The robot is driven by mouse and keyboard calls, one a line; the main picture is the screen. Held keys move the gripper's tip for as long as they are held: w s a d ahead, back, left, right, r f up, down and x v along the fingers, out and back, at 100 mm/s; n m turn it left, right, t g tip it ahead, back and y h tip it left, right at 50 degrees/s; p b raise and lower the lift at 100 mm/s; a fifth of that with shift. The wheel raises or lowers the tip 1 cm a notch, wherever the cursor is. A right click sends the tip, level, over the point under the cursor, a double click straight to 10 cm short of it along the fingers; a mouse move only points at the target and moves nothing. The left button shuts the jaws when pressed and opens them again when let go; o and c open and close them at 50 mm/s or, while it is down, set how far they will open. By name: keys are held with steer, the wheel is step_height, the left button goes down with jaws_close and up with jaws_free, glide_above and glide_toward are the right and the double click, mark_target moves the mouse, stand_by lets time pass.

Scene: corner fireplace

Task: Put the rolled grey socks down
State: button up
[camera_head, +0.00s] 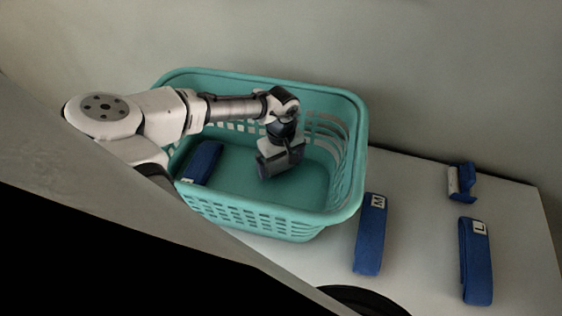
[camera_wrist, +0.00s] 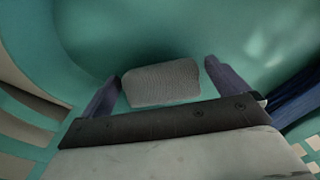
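The rolled grey socks (camera_wrist: 162,84) show in the wrist view as a ribbed grey roll between my two fingers, against the teal inside of the laundry basket (camera_head: 345,190). My gripper (camera_wrist: 162,72) is open around them, with a visible gap at the right finger; whether the left finger touches them I cannot tell. The roll seems to lie on the basket floor. In the head view my gripper (camera_head: 280,162) points down inside the basket, right of its middle, and hides the socks.
A blue folded bundle (camera_head: 204,162) lies at the basket's left. Outside, on the pale surface (camera_head: 415,215), lie blue bundles labelled M (camera_head: 369,240) and L (camera_head: 476,265), and a smaller blue piece (camera_head: 462,184). The basket's high rim surrounds my arm. A wall stands behind.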

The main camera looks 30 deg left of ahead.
step_height(320, 180, up, 12)
steer(key=b, duration=0.2)
steer(key=shift+r, duration=0.2)
stand_by(0.3)
stand_by(0.4)
